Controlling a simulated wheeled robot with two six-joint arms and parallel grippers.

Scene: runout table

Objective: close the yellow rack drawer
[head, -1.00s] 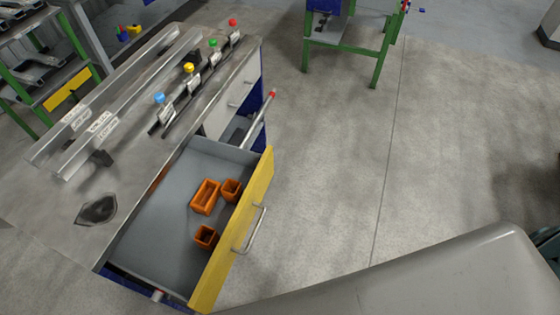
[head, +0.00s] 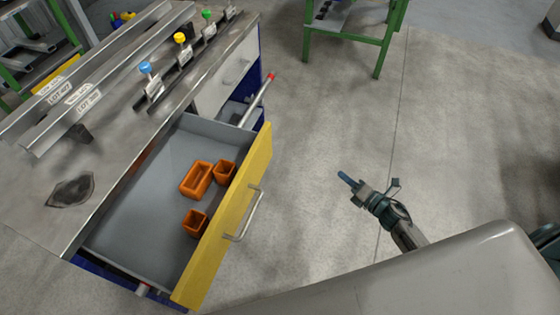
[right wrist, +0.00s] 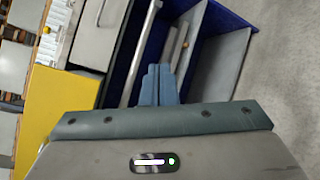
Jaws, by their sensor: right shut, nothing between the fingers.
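The yellow rack drawer (head: 222,232) is pulled well out from the bench in the head view, its yellow front facing right with a metal bar handle (head: 247,216). Several orange bins (head: 196,179) sit on its grey floor. My right gripper (head: 344,177) is shut and empty, over open floor to the right of the drawer front and apart from it. In the right wrist view the blue closed fingers (right wrist: 158,86) show, with a yellow panel (right wrist: 52,108) at the left. My left gripper is not in view.
The bench top (head: 40,215) carries metal rails and colored knobs. A rod with a red end (head: 262,91) sticks out beyond the drawer's far end. A green-legged stand (head: 384,45) is at the back. The concrete floor (head: 320,130) right of the drawer is clear.

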